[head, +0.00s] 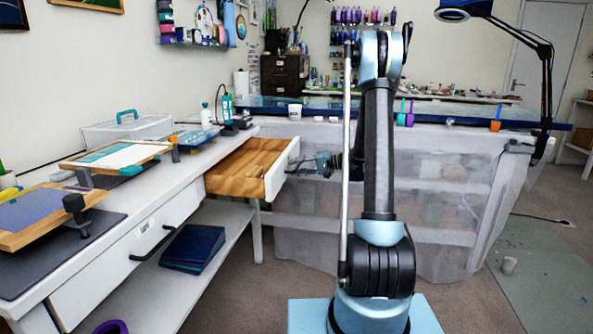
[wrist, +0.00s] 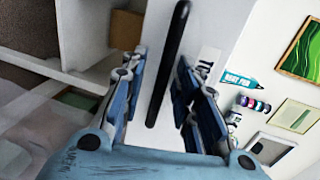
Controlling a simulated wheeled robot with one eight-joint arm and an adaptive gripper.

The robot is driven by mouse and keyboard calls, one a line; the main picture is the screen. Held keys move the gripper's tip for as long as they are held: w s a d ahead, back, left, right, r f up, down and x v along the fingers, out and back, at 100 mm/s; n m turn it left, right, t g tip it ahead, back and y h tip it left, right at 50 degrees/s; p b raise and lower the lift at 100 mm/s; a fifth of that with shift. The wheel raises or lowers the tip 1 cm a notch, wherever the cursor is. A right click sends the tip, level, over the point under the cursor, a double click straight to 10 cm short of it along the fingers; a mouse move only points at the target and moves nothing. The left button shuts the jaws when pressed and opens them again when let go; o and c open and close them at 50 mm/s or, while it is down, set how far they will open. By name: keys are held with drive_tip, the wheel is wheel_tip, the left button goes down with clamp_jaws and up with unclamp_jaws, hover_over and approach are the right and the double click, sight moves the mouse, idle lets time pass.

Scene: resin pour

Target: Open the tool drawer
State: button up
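The open drawer (head: 250,168) sticks out from the right end of the white workbench, and its bare wooden inside shows in the head view. Its outer front and handle face away there. My gripper (head: 322,164) is just right of that drawer front, partly hidden by my arm. In the wrist view my gripper (wrist: 158,88) has its blue fingers spread, one on each side of a black bar handle (wrist: 168,65) on a white front. Gaps show between fingers and bar. A label (wrist: 207,62) is partly visible beside the handle.
A second, closed drawer (head: 125,258) with a black handle and a label is nearer on the bench. Frames, bottles and a clear box stand on the benchtop. A plastic-draped table (head: 450,175) stands behind my arm.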

drive_tip(key=v, duration=1.1)
drive_tip(key=shift+d, duration=0.35)
drive_tip(key=shift+a, duration=0.1)
drive_tip(key=s+a+r+g+h, duration=0.15)
drive_tip(key=s+h, duration=0.25)
drive_tip(key=s, duration=0.6)
drive_tip(key=s+a+r+h, duration=0.1)
drive_tip(key=s+a+h, duration=0.2)
drive_tip(key=s, duration=0.8)
drive_tip(key=s+d+f+n+h, duration=0.1)
drive_tip(key=s+d+f+h, duration=0.3)
drive_tip(key=s, duration=0.6)
drive_tip(key=s+d+f+n+h, duration=0.1)
drive_tip(key=s+d+f+h, duration=0.3)
drive_tip(key=s, duration=0.6)
drive_tip(key=shift+s+d+f+n, duration=0.15)
drive_tip(key=shift+d+f+n, duration=0.3)
drive_tip(key=shift+d, duration=0.25)
